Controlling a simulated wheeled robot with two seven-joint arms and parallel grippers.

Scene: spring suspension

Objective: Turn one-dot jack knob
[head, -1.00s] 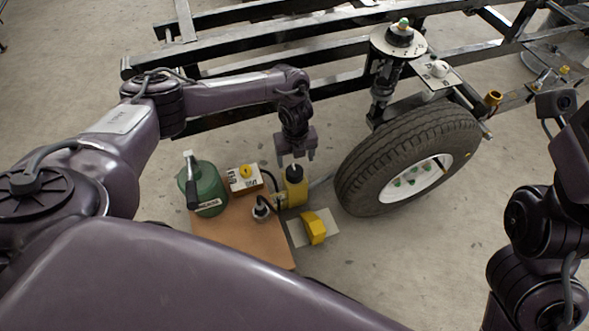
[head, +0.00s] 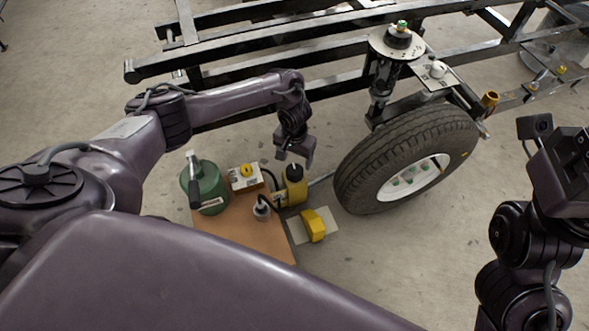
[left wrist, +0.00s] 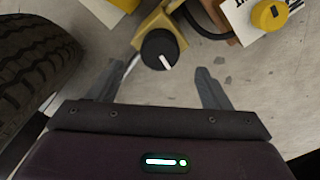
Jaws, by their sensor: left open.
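A yellow jack (head: 295,190) stands on the floor by the board, left of the tyre. Its black knob (head: 294,171) faces up; in the left wrist view the knob (left wrist: 160,49) carries a white pointer line. I cannot make out any dot marking on it. My left gripper (head: 296,161) is just above the knob in the head view. In the left wrist view its two fingers are apart and empty, with the knob ahead between and slightly beyond the fingertips. My right arm's wrist (head: 565,170) is at the right edge; its fingers do not show.
A white-topped box with a yellow knob (head: 246,170) and a green bottle-like unit (head: 205,190) stand on the brown board (head: 245,235). A yellow block (head: 313,226) lies on a pale plate. The tyre (head: 365,170) is close on the right; frame rails (head: 220,82) lie behind.

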